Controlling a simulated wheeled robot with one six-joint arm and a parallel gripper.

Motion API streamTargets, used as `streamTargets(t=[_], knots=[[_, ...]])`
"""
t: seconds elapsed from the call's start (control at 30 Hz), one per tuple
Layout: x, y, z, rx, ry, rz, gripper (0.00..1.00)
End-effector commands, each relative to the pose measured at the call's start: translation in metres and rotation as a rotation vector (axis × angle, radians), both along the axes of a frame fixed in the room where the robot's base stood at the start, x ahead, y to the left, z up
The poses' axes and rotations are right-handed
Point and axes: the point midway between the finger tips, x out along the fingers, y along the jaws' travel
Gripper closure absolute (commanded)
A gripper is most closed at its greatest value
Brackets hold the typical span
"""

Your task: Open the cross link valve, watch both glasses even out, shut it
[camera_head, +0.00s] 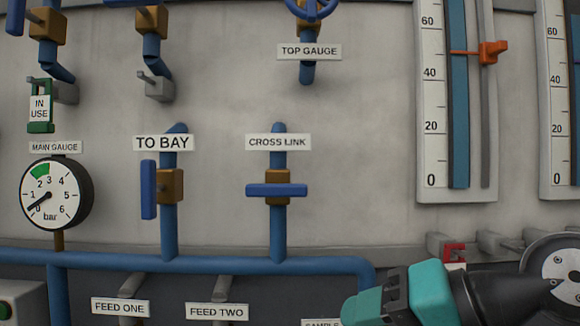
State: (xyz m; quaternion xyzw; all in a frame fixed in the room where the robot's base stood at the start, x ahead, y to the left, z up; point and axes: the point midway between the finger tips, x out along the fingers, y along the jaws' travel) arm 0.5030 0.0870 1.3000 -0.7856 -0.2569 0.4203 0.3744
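The cross link valve has a blue bar handle (276,190) lying level, crosswise to its upright blue pipe, on a brass body under the CROSS LINK label (278,142). One glass (458,120) stands upper right beside a 0 to 60 scale, blue up to the picture's top edge. Neither liquid top can be made out. My gripper (362,307), teal on a black wrist, is at the lower right, below and right of the valve and apart from it. I cannot tell whether its fingers are open.
The TO BAY valve (149,189) stands left, its handle upright along its pipe. The main gauge (56,194) reads near 0. An orange pointer (484,52) sits near 48 on the first scale. A blue pipe (220,264) runs below. The wall around the valve is clear.

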Motion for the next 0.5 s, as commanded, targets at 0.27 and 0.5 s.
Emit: streamTargets(t=[0.27, 0.5], knots=[[0.042, -0.022, 0.123, 0.586, -0.006, -0.284, 0.51], [0.05, -0.017, 0.122, 0.635, -0.003, -0.287, 0.51]])
